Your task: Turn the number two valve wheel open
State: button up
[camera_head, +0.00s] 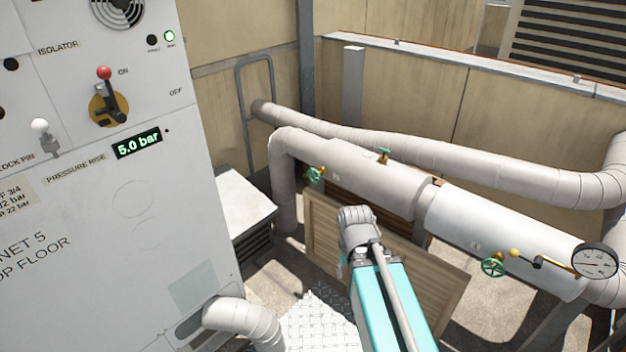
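Three green valve wheels show on the lagged pipes. One valve wheel (315,174) is on the left end of the near pipe, beside a small tag (337,177). A second valve wheel (384,155) stands on top of the pipe, seen nearly edge-on. A third valve wheel (493,267) is at the lower right, below another small tag (475,246). The tag numbers are too small to read, so I cannot tell which wheel is number two. My teal arm reaches up from the bottom, its grey joint in front of the pipe. My gripper is not visible.
A white cabinet (90,200) fills the left, with a red-knobbed isolator lever (107,95) and a display (137,143) reading 5.0 bar. A round gauge (596,260) and yellow-knobbed lever (525,257) sit near the right wheel. A slatted wooden panel (440,285) stands below the pipe.

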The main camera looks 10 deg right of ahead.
aim_at(317, 173)
jog(key=k, duration=1.15)
jog(key=u, duration=0.2)
jog(key=i, duration=0.45)
jog(key=u, duration=0.65)
jog(key=i, duration=1.55)
jog(key=z, duration=0.5)
jog(key=i, duration=0.55)
jog(key=z, duration=0.5)
